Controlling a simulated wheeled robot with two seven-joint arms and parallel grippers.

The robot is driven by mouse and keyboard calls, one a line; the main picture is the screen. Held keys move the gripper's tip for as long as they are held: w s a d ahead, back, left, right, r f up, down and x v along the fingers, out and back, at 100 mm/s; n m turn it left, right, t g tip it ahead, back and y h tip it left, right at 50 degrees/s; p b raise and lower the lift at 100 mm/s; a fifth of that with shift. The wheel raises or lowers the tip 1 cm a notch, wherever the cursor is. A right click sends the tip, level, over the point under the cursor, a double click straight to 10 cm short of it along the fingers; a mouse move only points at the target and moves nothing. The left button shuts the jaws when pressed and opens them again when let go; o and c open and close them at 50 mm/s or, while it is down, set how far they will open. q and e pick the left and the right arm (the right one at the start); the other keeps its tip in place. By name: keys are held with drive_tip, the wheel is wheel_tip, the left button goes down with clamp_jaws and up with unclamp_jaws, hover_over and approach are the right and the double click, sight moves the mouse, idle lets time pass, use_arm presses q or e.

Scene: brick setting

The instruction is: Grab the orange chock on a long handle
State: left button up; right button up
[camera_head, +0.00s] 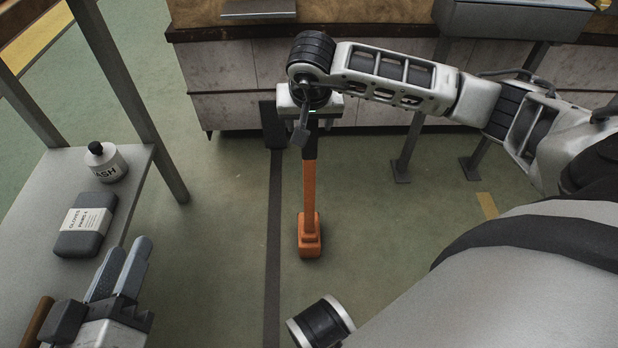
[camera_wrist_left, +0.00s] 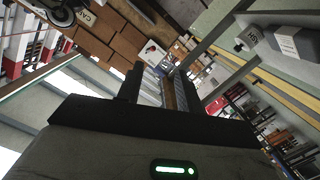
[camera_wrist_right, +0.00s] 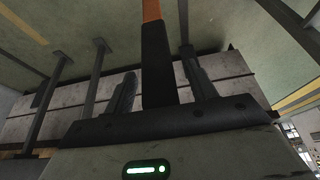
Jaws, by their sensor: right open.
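The orange chock (camera_head: 309,244) rests on the floor below the middle of the head view, and its long handle (camera_head: 309,185) stands up from it. The handle is orange below and has a black grip at the top. My right gripper (camera_head: 303,128) is at the top of the handle and partly hides it. In the right wrist view, the black grip (camera_wrist_right: 158,70) runs between the two open fingers of my right gripper (camera_wrist_right: 162,85), with gaps on both sides. My left gripper (camera_head: 130,246) is open and empty at the lower left, also visible in the left wrist view (camera_wrist_left: 160,85).
A grey table (camera_head: 135,168) at the left holds a white bottle (camera_head: 107,163) and a dark glove pack (camera_head: 85,225). A pale-panelled bench (camera_head: 220,105) stands behind the handle, and a grey stand (camera_head: 402,165) is to its right. Floor around the chock is clear.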

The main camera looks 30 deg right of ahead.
drive_tip(key=shift+x, duration=0.75)
clamp_jaws()
use_arm(q)
drive_tip(key=shift+w+d+r, duration=0.1)
drive_tip(key=shift+r, duration=0.5)
drive_tip(key=shift+f, duration=0.1)
use_arm(e)
drive_tip(key=shift+w+r, duration=0.15)
drive_tip(key=shift+r, duration=0.05)
